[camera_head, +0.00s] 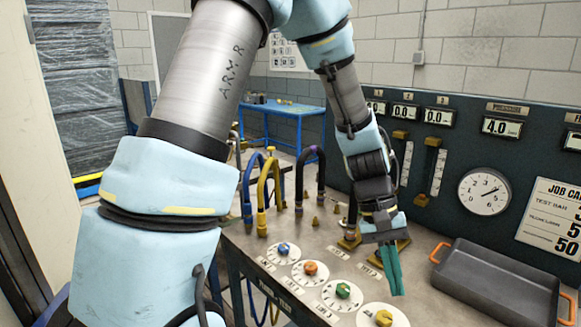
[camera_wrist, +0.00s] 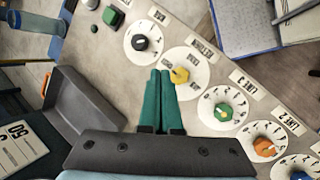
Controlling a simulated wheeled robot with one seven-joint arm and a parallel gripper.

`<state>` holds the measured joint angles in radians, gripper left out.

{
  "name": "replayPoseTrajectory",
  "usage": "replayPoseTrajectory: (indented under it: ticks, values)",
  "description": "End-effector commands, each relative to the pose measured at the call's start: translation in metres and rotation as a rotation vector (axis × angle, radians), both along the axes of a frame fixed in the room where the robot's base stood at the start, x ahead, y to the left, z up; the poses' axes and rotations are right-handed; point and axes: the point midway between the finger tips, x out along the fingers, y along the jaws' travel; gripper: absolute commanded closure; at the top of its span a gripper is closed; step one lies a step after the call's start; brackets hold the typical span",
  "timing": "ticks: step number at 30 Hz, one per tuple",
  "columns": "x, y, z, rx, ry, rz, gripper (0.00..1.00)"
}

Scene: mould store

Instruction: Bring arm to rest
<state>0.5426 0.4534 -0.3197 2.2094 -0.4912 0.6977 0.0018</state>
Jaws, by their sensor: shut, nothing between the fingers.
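My arm is raised and bent over the bench, with the lower links coming down in the middle of the head view. My gripper (camera_head: 396,290) points down above the bench top, its two green fingers close together. In the wrist view my gripper (camera_wrist: 162,76) shows its fingers side by side with nothing between them. The fingertips are near the dial with the yellow knob (camera_wrist: 179,75); whether they touch the panel I cannot tell.
A grey tray (camera_head: 490,271) with orange handles lies right of my gripper. Dials with blue, orange and green knobs (camera_head: 343,290) line the bench's front. Coloured hoses (camera_head: 262,200) stand behind. A gauge panel (camera_head: 440,210) rises at the back, and a blue table (camera_head: 283,112) stands beyond.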

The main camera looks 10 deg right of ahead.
Motion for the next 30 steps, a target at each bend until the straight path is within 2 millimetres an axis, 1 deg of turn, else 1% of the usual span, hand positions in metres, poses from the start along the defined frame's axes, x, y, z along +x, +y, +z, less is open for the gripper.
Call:
replayPoseTrajectory:
  ticks: [1, 2, 3, 5, 6, 8, 9, 12, 15, 18, 20, 30]
  values:
    - [0.026, 0.031, 0.004, 0.017, -0.066, 0.044, 1.0]
    - [0.039, 0.049, 0.006, 0.029, -0.101, 0.066, 1.0]
    - [0.055, 0.073, 0.008, 0.046, -0.15, 0.093, 1.0]
    - [0.076, 0.112, 0.013, 0.073, -0.218, 0.137, 1.0]
    - [0.088, 0.138, 0.017, 0.091, -0.263, 0.168, 1.0]
    - [0.1, 0.176, 0.023, 0.119, -0.326, 0.209, 1.0]
    - [0.106, 0.2, 0.027, 0.139, -0.362, 0.236, 1.0]
    - [0.112, 0.252, 0.035, 0.181, -0.436, 0.291, 1.0]
    - [0.111, 0.287, 0.041, 0.211, -0.485, 0.329, 1.0]
    - [0.11, 0.304, 0.044, 0.226, -0.511, 0.347, 1.0]
    - [0.109, 0.308, 0.045, 0.229, -0.517, 0.351, 1.0]
    - [0.11, 0.308, 0.045, 0.23, -0.517, 0.35, 1.0]
